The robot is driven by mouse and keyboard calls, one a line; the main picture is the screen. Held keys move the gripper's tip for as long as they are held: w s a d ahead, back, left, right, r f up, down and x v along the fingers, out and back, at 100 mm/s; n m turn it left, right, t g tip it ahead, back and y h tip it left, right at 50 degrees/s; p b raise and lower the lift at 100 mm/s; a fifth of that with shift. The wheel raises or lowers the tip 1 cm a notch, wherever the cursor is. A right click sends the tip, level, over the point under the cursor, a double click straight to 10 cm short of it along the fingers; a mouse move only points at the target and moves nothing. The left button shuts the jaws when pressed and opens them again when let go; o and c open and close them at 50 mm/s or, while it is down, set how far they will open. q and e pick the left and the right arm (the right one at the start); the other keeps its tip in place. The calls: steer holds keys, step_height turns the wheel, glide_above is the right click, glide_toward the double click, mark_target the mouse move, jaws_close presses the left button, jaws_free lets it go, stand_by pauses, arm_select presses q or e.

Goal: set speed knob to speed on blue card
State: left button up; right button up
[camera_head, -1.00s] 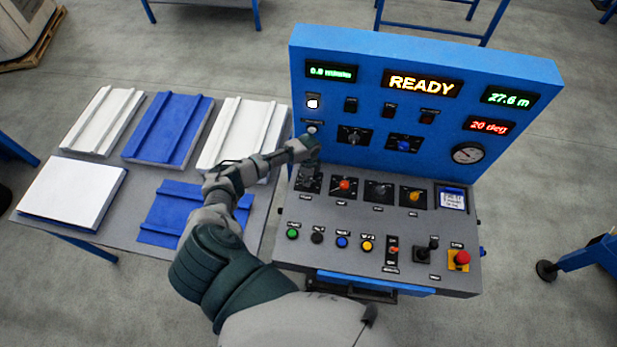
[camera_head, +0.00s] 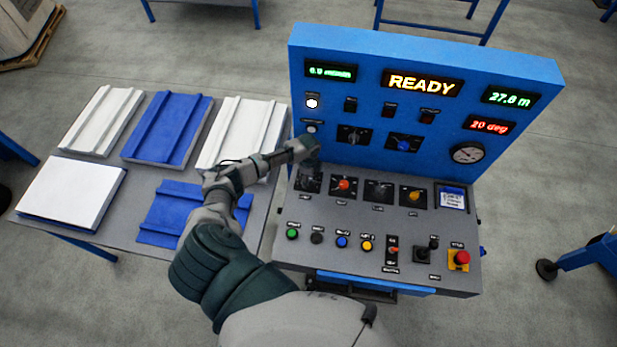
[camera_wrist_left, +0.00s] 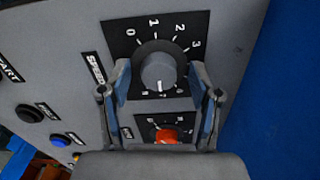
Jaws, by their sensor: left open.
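The speed knob (camera_wrist_left: 158,72) is a round dark-grey knob on a black plate with a number scale, labelled SPEED, in the wrist view. A pale mark shows on its lower edge, but I cannot tell its exact setting. My left gripper (camera_wrist_left: 160,85) is open, with one finger on each side of the knob; I cannot tell whether they touch it. In the head view my left gripper (camera_head: 311,170) is over the panel's left end and partly hides the speed knob plate (camera_head: 307,184). The blue card (camera_head: 452,198) is at the panel's right; its text is too small to read.
An orange-red knob (camera_wrist_left: 166,134) is just below the speed knob in the wrist view. Several coloured buttons and a red stop button (camera_head: 459,258) line the panel front. The blue upright panel (camera_head: 340,150) rises behind my gripper. A table with white and blue panels (camera_head: 165,128) stands left.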

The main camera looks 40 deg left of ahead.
arm_select(q)
step_height(320, 180, up, 12)
stand_by(0.4)
steer(key=shift+f, duration=0.1)
stand_by(0.4)
